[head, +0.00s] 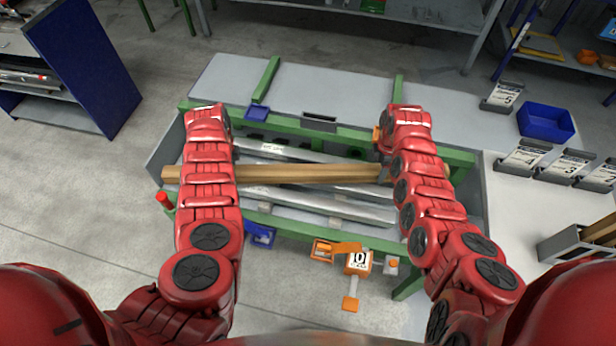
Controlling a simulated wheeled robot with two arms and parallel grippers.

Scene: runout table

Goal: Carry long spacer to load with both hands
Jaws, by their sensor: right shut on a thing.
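My right gripper (385,173) is dark and partly hidden under my right arm. It is shut on the spacer's right end. The spacer's left end pokes out on the left of my left arm, which crosses above it. My left gripper is hidden behind that arm, so its hold on the spacer does not show. I cannot tell whether the spacer touches the bars beneath it.
An orange device marked 0 (358,262) stands at the table's near side. On the right, a light worktop (530,210) carries a blue bin (546,121), several label stands and a holder with wooden pieces (598,232). A blue-sided cabinet (85,65) stands at left. Grey floor is clear at lower left.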

